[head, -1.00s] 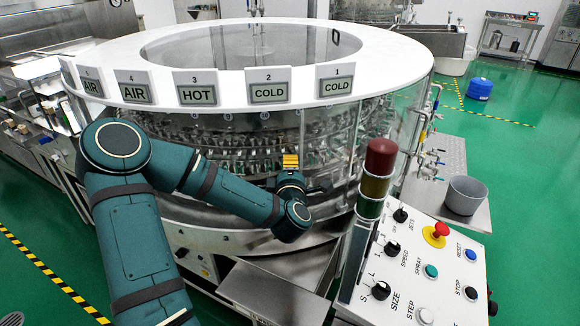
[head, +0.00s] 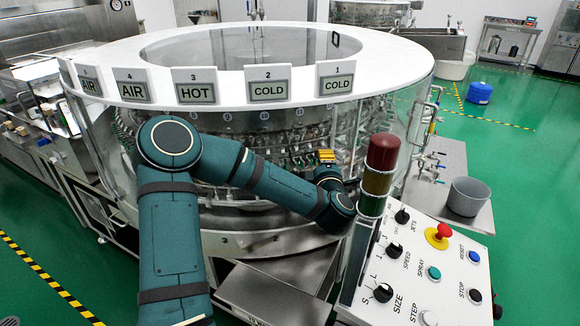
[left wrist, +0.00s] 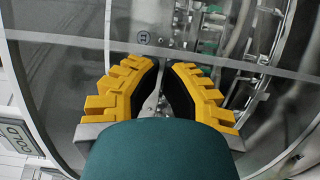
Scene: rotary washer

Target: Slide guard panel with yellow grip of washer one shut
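Washer one is the round machine with a white ring top (head: 385,65) and clear curved walls (head: 408,110) in the head view. My left arm reaches across its front. My left gripper (head: 326,156) is small in that view, with yellow showing beside the clear wall, left of the signal tower. In the left wrist view its yellow-and-black fingers (left wrist: 165,68) lean close together, with a narrow gap between them. Clear panelling (left wrist: 60,85) with a vertical metal strip (left wrist: 107,30) lies behind them. I cannot make out a separate yellow grip or what is between the fingers. My right gripper is out of view.
The red, amber and green signal tower (head: 378,175) stands close to my left forearm. The sloped control panel (head: 420,265) is right of it. A grey bucket (head: 467,196) sits on a side shelf. A metal ledge (head: 270,290) lies below the arm.

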